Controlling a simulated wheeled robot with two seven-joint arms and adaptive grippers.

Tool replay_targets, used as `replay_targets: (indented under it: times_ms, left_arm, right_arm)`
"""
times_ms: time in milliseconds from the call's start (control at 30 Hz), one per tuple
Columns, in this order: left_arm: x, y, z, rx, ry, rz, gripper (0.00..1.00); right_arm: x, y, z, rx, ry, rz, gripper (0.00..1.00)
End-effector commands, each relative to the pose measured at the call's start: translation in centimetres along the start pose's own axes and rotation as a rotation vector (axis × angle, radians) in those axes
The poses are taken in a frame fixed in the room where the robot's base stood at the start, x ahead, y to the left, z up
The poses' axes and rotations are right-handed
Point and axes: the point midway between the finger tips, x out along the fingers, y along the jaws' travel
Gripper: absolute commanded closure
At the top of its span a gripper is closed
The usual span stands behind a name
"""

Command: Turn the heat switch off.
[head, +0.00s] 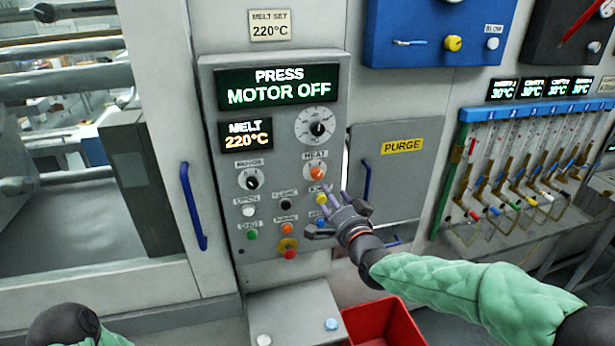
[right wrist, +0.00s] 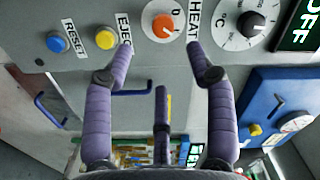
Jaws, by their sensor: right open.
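The heat switch (head: 316,172) is an orange knob under the HEAT label on the grey control panel. In the right wrist view the heat switch (right wrist: 162,25) lies at the top, with a 0 mark beside it; I cannot tell its exact setting. My right gripper (head: 322,212) is in front of the panel's lower right, below the knob in the head view. In the right wrist view its purple fingers (right wrist: 160,50) are spread wide, with the knob beyond and between the tips. They look apart from it and hold nothing. My left gripper is not in view.
Near the knob are a yellow eject button (right wrist: 105,39), a blue reset button (right wrist: 57,43) and a black temperature dial (head: 320,128). The display (head: 278,87) reads PRESS MOTOR OFF; another (head: 246,135) reads MELT 220°C. A red bin (head: 395,318) stands below the panel.

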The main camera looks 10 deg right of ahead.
Motion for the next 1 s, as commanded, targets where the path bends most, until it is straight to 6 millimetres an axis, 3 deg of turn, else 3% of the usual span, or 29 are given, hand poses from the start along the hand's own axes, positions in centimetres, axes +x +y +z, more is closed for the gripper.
replay_targets:
  times_ms: [267,700,1000]
  left_arm:
    - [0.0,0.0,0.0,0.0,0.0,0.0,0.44]
    - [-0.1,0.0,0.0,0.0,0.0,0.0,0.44]
    - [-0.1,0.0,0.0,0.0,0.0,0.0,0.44]
  right_arm:
    - [2.0,-0.3,-0.2,0.004,0.003,-0.006,0.44]
    - [8.5,-0.3,-0.1,0.004,0.003,-0.005,0.44]
    - [10.6,-0.3,-0.2,0.004,0.003,-0.005,0.44]
